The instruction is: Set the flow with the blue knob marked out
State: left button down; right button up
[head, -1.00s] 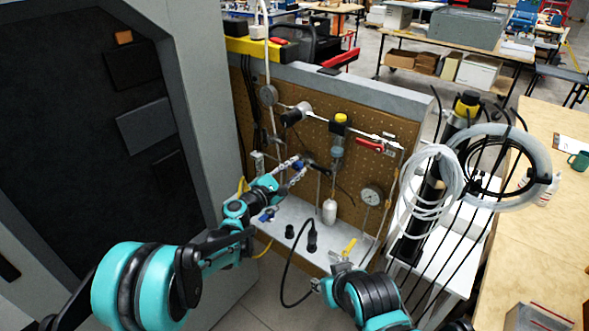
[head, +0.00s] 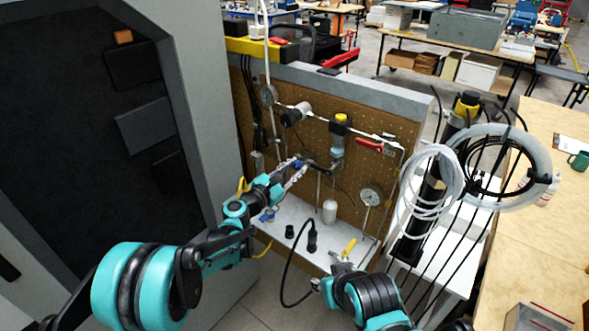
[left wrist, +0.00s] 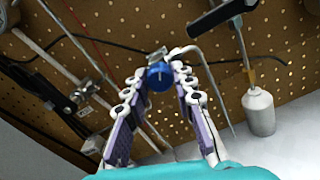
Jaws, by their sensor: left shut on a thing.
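The blue knob (head: 298,163) sits on the pipework in front of the brown pegboard. In the left wrist view the blue knob (left wrist: 160,77) shows face on, with a short pale line on its face. My left gripper (left wrist: 160,82) has one finger on each side of the knob and is shut on it. In the head view my left gripper (head: 297,168) reaches up to the knob from the lower left. My right gripper (head: 340,268) is low at the front of the panel, near a yellow handle; its fingers are not clear.
A red-handled valve (head: 369,146), a gauge (head: 371,195) and a white bottle (head: 329,211) are to the knob's right. A black cable (head: 287,270) loops in front of the panel. Coiled clear tubing (head: 432,185) hangs farther right. A dark cabinet stands left.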

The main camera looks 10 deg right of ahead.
pick_arm(q)
jog(key=c, duration=1.3)
grip_release()
jog(key=shift+o, duration=0.2)
jog(key=shift+a, duration=0.1)
jog(key=v, duration=1.2)
jog(key=shift+s, duration=0.1)
